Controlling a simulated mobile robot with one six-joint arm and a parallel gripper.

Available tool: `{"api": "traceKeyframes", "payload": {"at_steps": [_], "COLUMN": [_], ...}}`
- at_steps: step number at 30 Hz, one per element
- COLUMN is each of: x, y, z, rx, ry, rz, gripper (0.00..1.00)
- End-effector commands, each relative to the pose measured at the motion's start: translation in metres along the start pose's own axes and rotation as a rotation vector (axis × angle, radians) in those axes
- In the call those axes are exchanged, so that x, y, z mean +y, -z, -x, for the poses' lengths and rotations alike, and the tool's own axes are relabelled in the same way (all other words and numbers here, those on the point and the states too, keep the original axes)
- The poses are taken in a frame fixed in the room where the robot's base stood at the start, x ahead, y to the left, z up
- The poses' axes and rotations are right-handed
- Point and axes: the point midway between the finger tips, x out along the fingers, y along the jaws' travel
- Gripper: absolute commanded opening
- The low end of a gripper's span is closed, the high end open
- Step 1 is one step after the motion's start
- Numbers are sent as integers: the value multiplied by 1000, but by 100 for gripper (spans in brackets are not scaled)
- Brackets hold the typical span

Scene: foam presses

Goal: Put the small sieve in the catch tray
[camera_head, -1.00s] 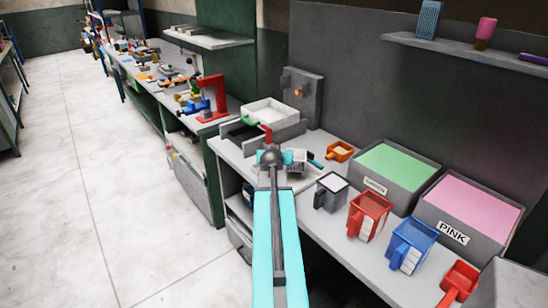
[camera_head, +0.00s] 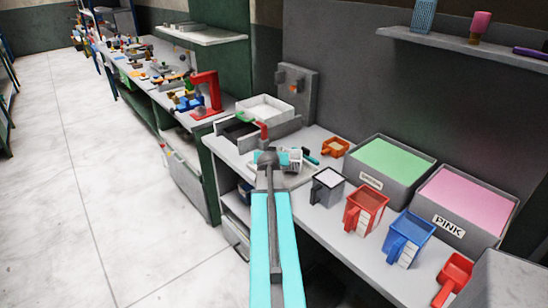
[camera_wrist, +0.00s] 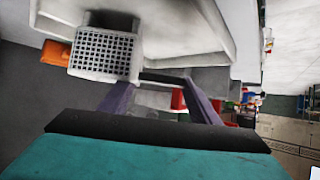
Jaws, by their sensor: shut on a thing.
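The small sieve is a pale square basket with a dark grid of holes; in the wrist view (camera_wrist: 105,52) it is at the upper left, grid facing the camera. My gripper (camera_wrist: 163,92) is shut on its dark handle, between two purplish fingers. In the head view the sieve (camera_head: 293,160) is small and partly hidden by my gripper (camera_head: 272,158), over the bench's left part. I cannot tell the gap between sieve and tray.
Grey, red and blue jugs (camera_head: 327,187) (camera_head: 365,208) (camera_head: 408,238) stand along the bench front. Green and pink foam bins (camera_head: 370,183) (camera_head: 447,226) stand behind them. A small orange scoop (camera_head: 335,146) lies right of the sieve. A grey upright plate (camera_head: 297,92) rises behind the tray.

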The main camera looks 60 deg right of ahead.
Motion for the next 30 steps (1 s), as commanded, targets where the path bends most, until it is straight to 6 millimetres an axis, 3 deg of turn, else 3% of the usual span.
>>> {"api": "traceKeyframes", "payload": {"at_steps": [13, 14, 17, 30], "x": [-2, -1, 0, 1], "y": [-4, -4, -3, -1], "z": [-2, -2, -2, -1], "rx": [1, 1, 0, 1], "ry": [2, 1, 0, -1], "rz": [1, 1, 0, -1], "gripper": [33, 58, 75, 75]}}
